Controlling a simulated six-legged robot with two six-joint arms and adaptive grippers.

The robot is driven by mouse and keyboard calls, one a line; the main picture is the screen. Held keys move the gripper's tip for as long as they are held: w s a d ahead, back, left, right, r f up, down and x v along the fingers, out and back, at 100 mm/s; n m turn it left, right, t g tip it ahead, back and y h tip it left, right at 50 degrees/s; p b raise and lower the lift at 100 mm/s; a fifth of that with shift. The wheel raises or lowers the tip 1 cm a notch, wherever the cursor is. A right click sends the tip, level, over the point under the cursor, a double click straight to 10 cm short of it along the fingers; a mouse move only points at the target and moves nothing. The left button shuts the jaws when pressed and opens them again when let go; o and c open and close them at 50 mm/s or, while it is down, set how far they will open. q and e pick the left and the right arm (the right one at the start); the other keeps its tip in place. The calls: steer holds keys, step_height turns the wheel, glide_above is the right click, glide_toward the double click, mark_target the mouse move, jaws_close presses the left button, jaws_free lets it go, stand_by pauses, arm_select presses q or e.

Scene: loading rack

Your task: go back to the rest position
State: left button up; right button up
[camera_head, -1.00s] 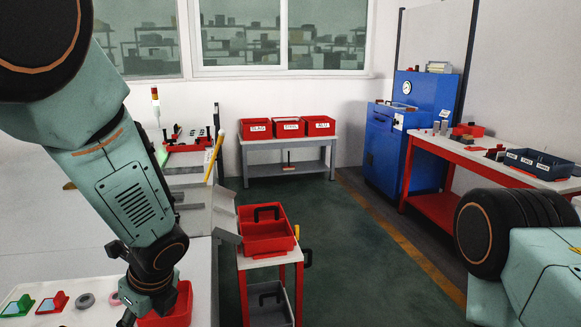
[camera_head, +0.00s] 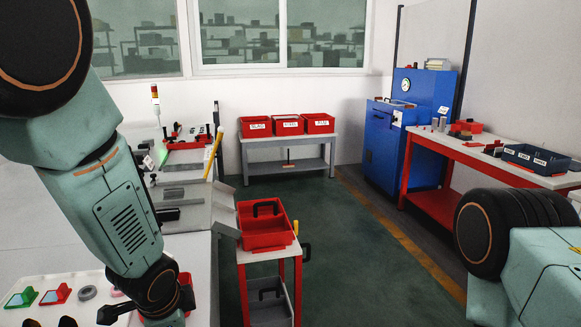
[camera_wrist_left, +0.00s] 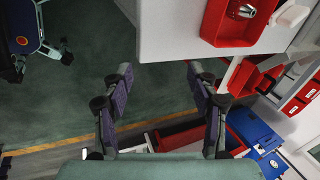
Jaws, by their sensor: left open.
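My left arm (camera_head: 110,200) comes in from the left and hangs over the near end of the left workbench. My left gripper (camera_wrist_left: 160,72) shows in the left wrist view with its two fingers wide apart. Nothing is between them, only green floor and a bench edge beyond. In the head view the gripper is mostly cut off by the bottom edge and hidden by the wrist. My right arm (camera_head: 535,265) shows in part at the lower right. Its gripper is out of the picture.
A red bin (camera_wrist_left: 207,22) holding a metal piece lies near the bench edge. A red tote (camera_head: 262,240) stands on a small cart right of the bench. Labelled red bins (camera_head: 287,125) and a blue machine (camera_head: 385,145) stand farther back. The green floor aisle is clear.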

arm_select(q)
steer(key=s+a+f+n+g+b, duration=0.2)
steer(key=s+f+n+b, duration=1)
steer(key=s+f, duration=1.8)
steer(key=shift+a+f+n+g+h+b, duration=0.15)
steer(key=shift+f+n+g+h+b, duration=0.2)
steer(key=shift+f+n+g, duration=0.65)
steer(key=shift+r, duration=0.1)
